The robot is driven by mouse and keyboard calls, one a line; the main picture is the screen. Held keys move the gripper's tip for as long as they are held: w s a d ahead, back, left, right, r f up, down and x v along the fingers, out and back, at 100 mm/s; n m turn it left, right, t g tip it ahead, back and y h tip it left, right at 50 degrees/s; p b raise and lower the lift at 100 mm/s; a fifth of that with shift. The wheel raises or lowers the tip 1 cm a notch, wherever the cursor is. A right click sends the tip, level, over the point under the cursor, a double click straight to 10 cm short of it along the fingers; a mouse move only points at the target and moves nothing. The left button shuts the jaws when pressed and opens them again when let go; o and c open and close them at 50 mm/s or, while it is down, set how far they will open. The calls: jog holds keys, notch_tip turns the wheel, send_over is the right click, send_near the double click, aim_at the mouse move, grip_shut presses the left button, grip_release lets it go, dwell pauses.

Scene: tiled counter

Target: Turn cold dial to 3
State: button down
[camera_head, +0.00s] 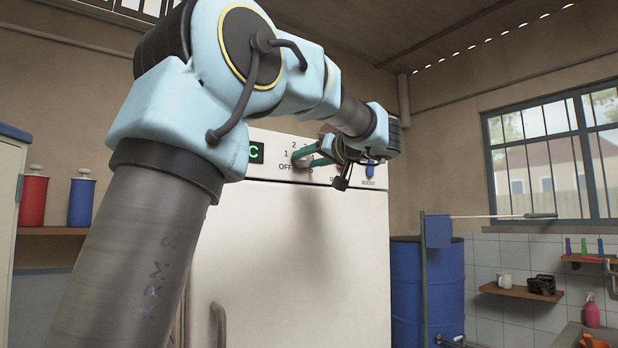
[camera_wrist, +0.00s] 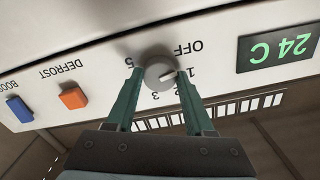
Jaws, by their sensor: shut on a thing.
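The grey round cold dial (camera_wrist: 160,72) sits on the white panel of the fridge (camera_head: 290,250). Around it, upside down in the wrist view, are OFF, 1, 2, 3 and 5. A pale mark on its face appears to point near 1. My gripper (camera_wrist: 160,84) has its two teal fingers on opposite sides of the dial, shut on it. In the head view my gripper (camera_head: 305,156) reaches the panel from the right, and its fingers cover most of the dial.
A green display (camera_wrist: 279,50) reads 24 C. An orange DEFROST button (camera_wrist: 73,97) and a blue BOOST button (camera_wrist: 19,109) are on the other side of the dial. A blue barrel (camera_head: 408,285) stands right of the fridge. Red and blue canisters (camera_head: 33,200) stand on the left shelf.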

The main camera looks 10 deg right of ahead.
jog(key=m+b, duration=0.2)
jog(key=shift+f+m, duration=0.15)
jog(key=shift+m, duration=0.15)
jog(key=m+b, duration=0.1)
jog(key=m, duration=0.2)
jog(key=shift+m, duration=0.3)
jog(key=m, duration=0.6)
jog(key=shift+r, duration=0.2)
jog(key=m+p, duration=0.1)
jog(key=m, duration=0.5)
jog(key=shift+m+p, duration=0.35)
jog(key=shift+m, duration=0.05)
jog(key=m+p, duration=0.1)
jog(key=m, duration=0.2)
jog(key=shift+p, duration=0.3)
jog(key=shift+m+p, duration=0.6)
jog(key=shift+m, duration=0.7)
jog(key=shift+f, duration=0.1)
